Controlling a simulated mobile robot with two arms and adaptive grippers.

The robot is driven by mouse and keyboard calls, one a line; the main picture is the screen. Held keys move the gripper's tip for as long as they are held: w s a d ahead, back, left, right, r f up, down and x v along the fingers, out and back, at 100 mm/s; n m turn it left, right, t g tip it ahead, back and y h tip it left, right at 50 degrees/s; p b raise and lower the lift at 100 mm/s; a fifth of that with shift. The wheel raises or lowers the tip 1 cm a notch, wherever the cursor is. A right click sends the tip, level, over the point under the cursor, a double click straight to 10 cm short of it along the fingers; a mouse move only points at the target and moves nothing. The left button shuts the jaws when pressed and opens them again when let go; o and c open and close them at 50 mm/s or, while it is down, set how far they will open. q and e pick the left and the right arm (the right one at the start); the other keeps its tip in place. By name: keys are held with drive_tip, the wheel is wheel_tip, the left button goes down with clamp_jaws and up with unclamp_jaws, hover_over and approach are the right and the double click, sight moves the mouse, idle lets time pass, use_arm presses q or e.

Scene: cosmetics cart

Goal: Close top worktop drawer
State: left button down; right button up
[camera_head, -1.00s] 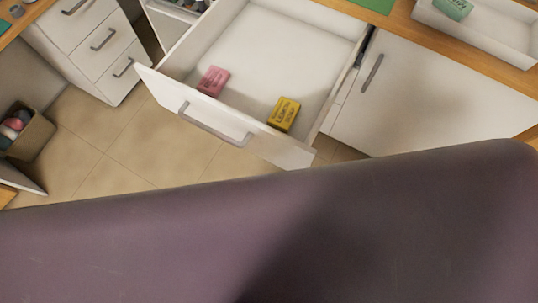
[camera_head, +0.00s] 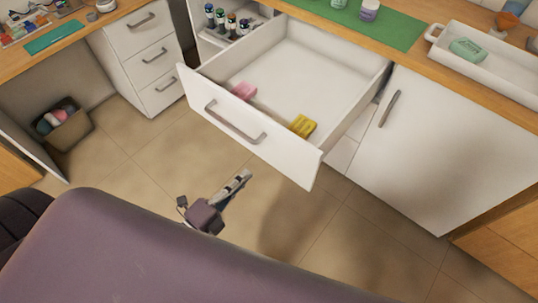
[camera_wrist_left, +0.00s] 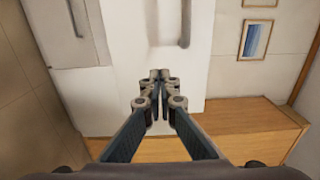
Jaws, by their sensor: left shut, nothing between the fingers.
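The top worktop drawer (camera_head: 255,140) is pulled far out from under the wooden worktop, with its white front and grey bar handle (camera_head: 235,122) facing me. A pink box (camera_head: 243,91) and a yellow box (camera_head: 303,126) lie inside it near the front. My left gripper (camera_head: 246,175) is in front of the drawer front and below it in the head view, apart from it. In the left wrist view its fingers (camera_wrist_left: 159,75) are closed together with nothing between them, against a white cabinet face behind. My right gripper is not in view.
A closed white cabinet door (camera_head: 440,140) stands right of the drawer. A drawer unit (camera_head: 140,55) and a bin (camera_head: 63,122) are at the left. A white tray (camera_head: 490,60) with a green soap and a green mat (camera_head: 385,30) lie on the worktop. Tiled floor is clear below.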

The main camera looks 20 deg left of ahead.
sight(273, 149)
use_arm(q)
drive_tip(key=p+x, duration=0.1)
drive_tip(key=x, duration=0.8)
drive_tip(key=shift+w+d+p, duration=0.2)
drive_tip(key=shift+w+p, duration=0.1)
drive_tip(key=shift+w, duration=0.05)
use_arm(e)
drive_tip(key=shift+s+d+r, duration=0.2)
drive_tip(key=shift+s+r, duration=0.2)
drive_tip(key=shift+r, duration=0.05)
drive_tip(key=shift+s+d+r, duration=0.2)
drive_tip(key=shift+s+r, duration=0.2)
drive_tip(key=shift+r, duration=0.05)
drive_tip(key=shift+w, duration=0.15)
